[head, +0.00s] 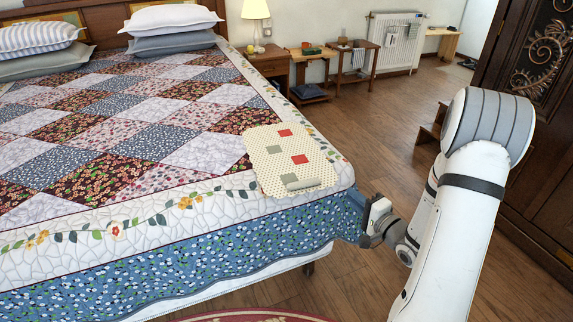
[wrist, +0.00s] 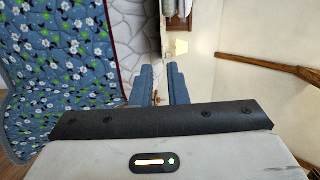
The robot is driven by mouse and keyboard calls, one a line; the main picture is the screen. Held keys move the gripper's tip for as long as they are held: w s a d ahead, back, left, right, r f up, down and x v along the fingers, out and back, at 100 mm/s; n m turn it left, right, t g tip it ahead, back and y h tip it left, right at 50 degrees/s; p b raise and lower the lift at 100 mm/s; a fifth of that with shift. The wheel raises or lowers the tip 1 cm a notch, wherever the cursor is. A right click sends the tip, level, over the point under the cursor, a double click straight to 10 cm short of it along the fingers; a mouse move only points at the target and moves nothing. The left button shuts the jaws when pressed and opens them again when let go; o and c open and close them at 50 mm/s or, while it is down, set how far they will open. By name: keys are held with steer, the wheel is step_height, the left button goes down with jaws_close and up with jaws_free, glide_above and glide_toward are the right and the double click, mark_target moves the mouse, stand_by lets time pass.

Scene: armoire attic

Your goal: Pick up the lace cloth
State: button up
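A cream, dotted cloth (head: 275,158) with red and green squares lies on the near right corner of the bed. One near edge is rolled or folded over. No other cloth lies on the bed; I cannot tell whether this one is lace. My gripper (head: 357,205) is beside that bed corner, lower than the cloth and to its right, apart from it. In the wrist view, the two blue fingers (wrist: 159,88) stand apart with nothing seen between them. The cloth cannot be made out there.
The bed's patchwork quilt (head: 150,140) hangs down its side; its blue border (wrist: 55,70) fills the wrist view's left. A nightstand with a lamp (head: 256,12) and small tables (head: 358,58) stand behind. A dark armoire (head: 535,150) is at right. Wooden floor (head: 370,125) lies between.

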mark_target(337, 183)
steer(key=x, duration=0.2)
steer(key=b+x, duration=0.1)
steer(key=x, duration=0.4)
steer(key=shift+w+a+r+b, duration=0.2)
steer(key=shift+a+r+b, duration=0.05)
steer(key=shift+b, duration=0.1)
steer(key=shift+c, duration=0.5)
jaws_close()
steer(key=shift+r, duration=0.15)
